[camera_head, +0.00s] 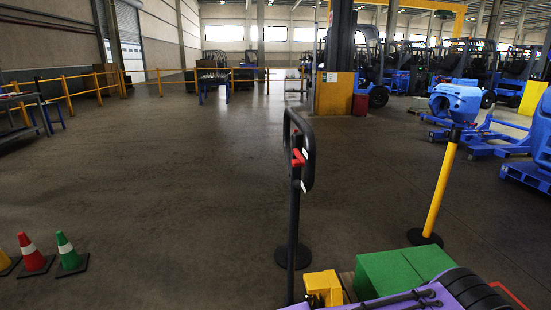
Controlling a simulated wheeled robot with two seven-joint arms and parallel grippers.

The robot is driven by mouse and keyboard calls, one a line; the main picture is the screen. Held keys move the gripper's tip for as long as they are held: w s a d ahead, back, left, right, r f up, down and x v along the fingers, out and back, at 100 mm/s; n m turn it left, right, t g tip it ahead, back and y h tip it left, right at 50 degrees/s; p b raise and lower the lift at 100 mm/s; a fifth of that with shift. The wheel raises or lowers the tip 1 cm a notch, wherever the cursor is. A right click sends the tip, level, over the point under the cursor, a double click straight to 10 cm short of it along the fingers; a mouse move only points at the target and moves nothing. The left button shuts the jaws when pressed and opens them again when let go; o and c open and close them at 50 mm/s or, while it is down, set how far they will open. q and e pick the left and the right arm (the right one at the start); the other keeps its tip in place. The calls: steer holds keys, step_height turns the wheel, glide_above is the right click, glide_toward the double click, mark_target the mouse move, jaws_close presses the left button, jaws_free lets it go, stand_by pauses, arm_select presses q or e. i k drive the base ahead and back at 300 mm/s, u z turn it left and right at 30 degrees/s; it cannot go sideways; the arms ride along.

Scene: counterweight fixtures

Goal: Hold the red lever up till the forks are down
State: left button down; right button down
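The red lever (298,158) sits on the black loop handle (309,150) of what looks like a pallet truck, near the middle of the head view. The handle stands upright on a dark shaft (292,215). A yellow body (322,286) is low beside the shaft's foot. The forks cannot be made out; green boxes (390,274) and a purple thing cover the area right of the yellow body, and a bit of wooden pallet shows between. Their height cannot be told. Neither gripper is in view, and nothing is seen touching the lever.
Traffic cones (70,256) stand at the lower left. A yellow post (440,190) stands right of the handle. A purple thing with black parts (410,300) fills the bottom right. Blue machinery (480,130) is at the right. The floor left of the handle is clear.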

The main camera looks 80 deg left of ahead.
mark_target(300, 161)
steer(key=u, duration=2.45)
steer(key=i, duration=0.5)
steer(key=u, duration=0.05)
steer(key=k, duration=0.5)
steer(key=u, duration=1.5)
steer(key=i, duration=2.75)
steer(key=z, duration=0.4)
